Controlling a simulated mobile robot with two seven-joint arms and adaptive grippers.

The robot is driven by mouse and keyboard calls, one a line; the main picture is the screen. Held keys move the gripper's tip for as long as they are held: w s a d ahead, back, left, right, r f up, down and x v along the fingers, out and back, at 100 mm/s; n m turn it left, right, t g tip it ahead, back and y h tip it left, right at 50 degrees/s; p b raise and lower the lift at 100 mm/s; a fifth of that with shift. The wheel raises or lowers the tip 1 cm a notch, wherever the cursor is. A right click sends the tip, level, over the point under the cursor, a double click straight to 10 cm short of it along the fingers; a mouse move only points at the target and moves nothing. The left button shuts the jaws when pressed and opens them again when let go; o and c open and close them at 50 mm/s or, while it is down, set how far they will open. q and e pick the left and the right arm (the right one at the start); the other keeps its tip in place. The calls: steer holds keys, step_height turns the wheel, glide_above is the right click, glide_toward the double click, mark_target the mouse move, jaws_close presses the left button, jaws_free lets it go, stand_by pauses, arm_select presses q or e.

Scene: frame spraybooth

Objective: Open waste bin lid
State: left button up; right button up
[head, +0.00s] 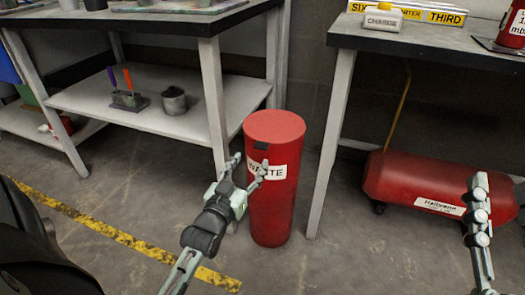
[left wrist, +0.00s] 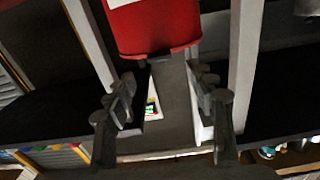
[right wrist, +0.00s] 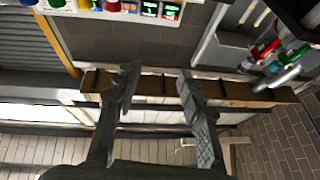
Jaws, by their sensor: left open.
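The red cylindrical waste bin (head: 271,212) stands on the floor between two tables, upright, with a white label partly hidden by my gripper. Its round red lid (head: 275,126) lies flat on top and looks closed, with a small dark tab (head: 261,146) at the front edge. My left gripper (head: 250,164) is open and empty in front of the bin, just below the tab; contact is unclear. In the left wrist view the bin (left wrist: 155,25) shows at the top, beyond the spread fingers (left wrist: 165,85). My right gripper (right wrist: 158,76) is open and empty, away from the bin.
A table with a lower shelf (head: 170,118) stands left of the bin, holding a metal cup (head: 174,101). Another table (head: 430,37) stands to the right, its leg close to the bin. A red tank (head: 415,182) lies beneath it. The floor before the bin is clear.

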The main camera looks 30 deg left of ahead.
mark_target(259, 148)
arm_select(q)
steer(key=x, duration=0.7)
steer(key=shift+b, duration=0.4)
arm_select(e)
steer(key=shift+s+d+r+t, duration=0.25)
steer(key=shift+r+t, duration=0.2)
steer(key=shift+s+d+r+t, duration=0.2)
steer(key=shift+s+r+t, duration=0.05)
steer(key=shift+r+t, duration=0.2)
arm_select(q)
steer(key=shift+c, duration=0.3)
jaws_close()
